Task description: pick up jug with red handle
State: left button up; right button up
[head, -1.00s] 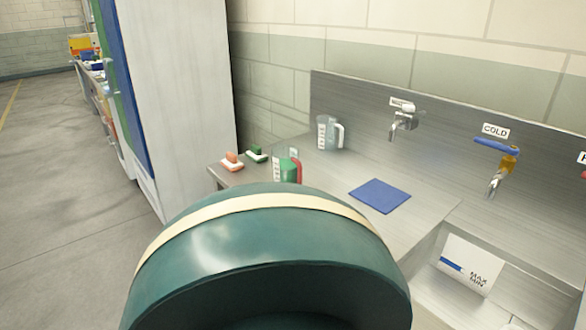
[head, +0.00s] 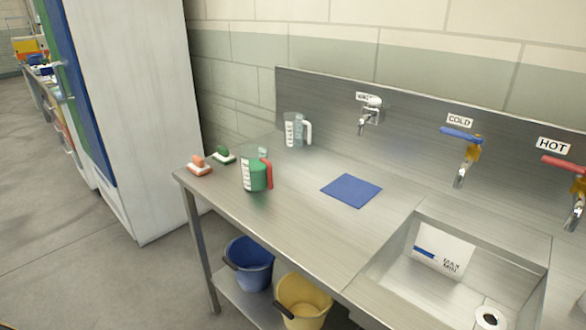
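The jug with the red handle (head: 254,176) stands upright on the steel counter, left of the blue mat. It has a green body with a white scale panel, and its red handle is on the right side. A second jug, clear with a white handle (head: 294,131), stands farther back near the wall. Neither of my grippers shows in the head view.
A steel counter (head: 300,225) holds a blue mat (head: 351,190), an orange brush (head: 199,166) and a green brush (head: 223,155). A sink (head: 400,270) is at the right under taps. A blue bucket (head: 250,268) and yellow bucket (head: 303,298) sit below. A tall white cabinet (head: 135,110) stands left.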

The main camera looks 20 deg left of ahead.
aim_at(256, 168)
jog(key=u, duration=0.85)
jog(key=k+z, duration=0.15)
jog(key=z, duration=2)
jog(key=u, duration=2.15)
jog(key=j+u, duration=0.1)
jog(key=i+j, duration=0.05)
